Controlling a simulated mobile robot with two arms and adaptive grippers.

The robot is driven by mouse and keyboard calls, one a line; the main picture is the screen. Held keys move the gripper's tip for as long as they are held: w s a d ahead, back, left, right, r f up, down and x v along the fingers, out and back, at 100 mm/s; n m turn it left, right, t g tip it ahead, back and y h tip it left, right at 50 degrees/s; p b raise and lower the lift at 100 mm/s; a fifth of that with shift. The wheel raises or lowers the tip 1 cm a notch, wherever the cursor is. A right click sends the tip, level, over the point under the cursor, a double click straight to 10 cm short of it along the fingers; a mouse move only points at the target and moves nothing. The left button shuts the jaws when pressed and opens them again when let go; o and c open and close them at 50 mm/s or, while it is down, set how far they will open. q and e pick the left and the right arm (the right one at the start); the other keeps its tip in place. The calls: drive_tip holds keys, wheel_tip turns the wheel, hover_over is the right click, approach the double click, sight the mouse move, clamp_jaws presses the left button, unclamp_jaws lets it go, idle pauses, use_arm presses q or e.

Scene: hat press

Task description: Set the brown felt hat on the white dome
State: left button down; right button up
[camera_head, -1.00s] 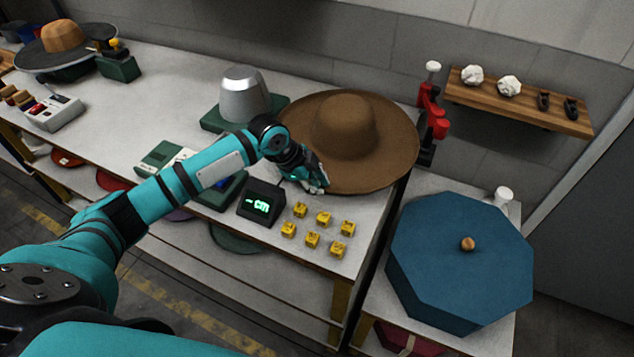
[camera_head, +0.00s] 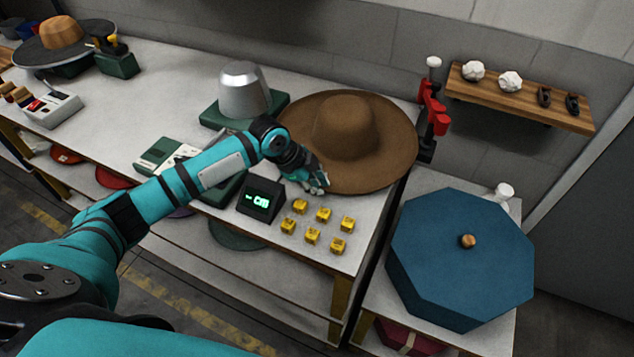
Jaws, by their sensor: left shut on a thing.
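The brown felt hat (camera_head: 350,129) lies brim down at the back right end of the long grey table, its crown upward. My left gripper (camera_head: 318,184) is shut on the front left edge of the hat's brim. A silver-grey dome (camera_head: 244,92) with a flat top stands upright on a dark green base, just left of the hat. It looks more grey than white, and nothing sits on it. My right gripper does not show.
A small black display (camera_head: 261,199) and several yellow cubes (camera_head: 322,215) are in front of the hat. A red and black stand (camera_head: 431,115) rises close to the hat's right. A blue octagonal box (camera_head: 460,260) stands on the right-hand table. A wooden shelf (camera_head: 520,99) is on the wall.

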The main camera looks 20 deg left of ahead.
use_arm(q)
drive_tip(key=shift+f, duration=0.2)
drive_tip(key=c, duration=1.3)
unclamp_jaws()
drive_tip(key=shift+c, duration=0.2)
